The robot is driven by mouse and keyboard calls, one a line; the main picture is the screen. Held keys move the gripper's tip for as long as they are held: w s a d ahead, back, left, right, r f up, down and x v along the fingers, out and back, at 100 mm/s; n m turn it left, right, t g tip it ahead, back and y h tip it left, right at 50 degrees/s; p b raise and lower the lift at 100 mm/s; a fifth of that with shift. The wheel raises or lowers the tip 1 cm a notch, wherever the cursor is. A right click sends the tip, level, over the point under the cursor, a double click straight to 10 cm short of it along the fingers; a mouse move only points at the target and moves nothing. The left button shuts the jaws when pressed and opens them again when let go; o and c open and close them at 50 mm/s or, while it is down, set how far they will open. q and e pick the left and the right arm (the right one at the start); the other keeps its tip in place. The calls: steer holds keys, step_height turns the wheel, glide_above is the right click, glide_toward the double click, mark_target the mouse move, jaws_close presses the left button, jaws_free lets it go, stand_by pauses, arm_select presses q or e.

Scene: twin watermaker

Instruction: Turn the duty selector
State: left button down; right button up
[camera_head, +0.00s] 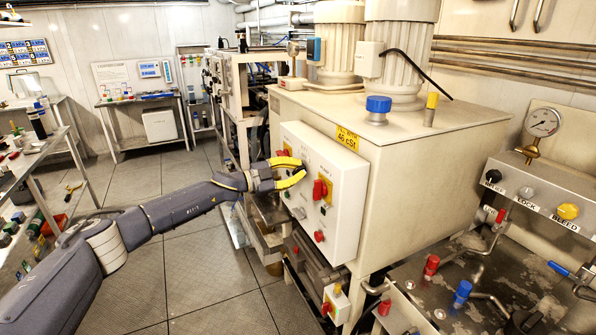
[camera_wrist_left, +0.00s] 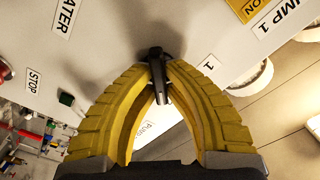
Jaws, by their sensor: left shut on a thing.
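My left gripper (camera_head: 302,172) reaches in from the left to the front of a white control panel (camera_head: 342,229). Its yellow fingers (camera_wrist_left: 157,72) are shut on a small black selector knob (camera_wrist_left: 156,55) that stands out from the panel face. A label reading "1" lies just right of the knob in the left wrist view. In the head view the fingers mostly cover the knob. I take this knob to be the duty selector; its own name label is not readable. My right gripper is not in view.
A red and yellow switch (camera_head: 321,189) sits on the panel right of my gripper, with a red button (camera_head: 319,236) below. Several valves and a pressure gauge (camera_head: 542,122) stand at the right. The floor (camera_head: 200,265) left of the cabinet is clear beneath my arm.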

arm_select(q)
steer(key=c, duration=1.5)
jaws_free()
steer(key=shift+o, duration=0.2)
steer(key=v, duration=1.2)
